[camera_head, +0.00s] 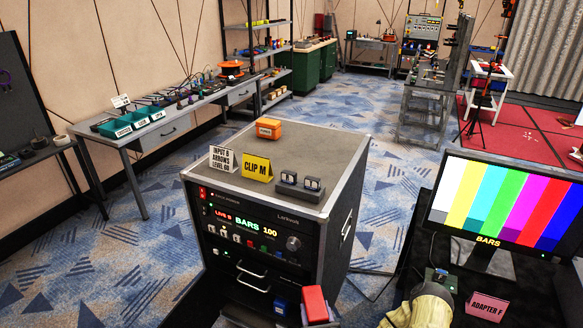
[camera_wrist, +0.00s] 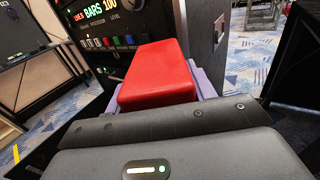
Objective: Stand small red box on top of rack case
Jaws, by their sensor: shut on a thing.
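The small red box (camera_head: 315,304) is in front of the rack case, low at the bottom of the head view, below the level of the case top. In the wrist view the red box (camera_wrist: 158,75) is between the purple fingers of my gripper (camera_wrist: 160,88), which is shut on it. The rack case (camera_head: 325,150) is a black cabinet with a flat grey top; its front panel (camera_wrist: 110,45) is behind the box in the wrist view. The box is apart from the case top. Its underside is hidden.
On the case top are an orange box (camera_head: 268,129), a white sign (camera_head: 222,158), a yellow "CLIP M" sign (camera_head: 258,171) and a small dark block with two switches (camera_head: 300,184). The top's middle and right are clear. A colour-bar monitor (camera_head: 505,205) stands at right.

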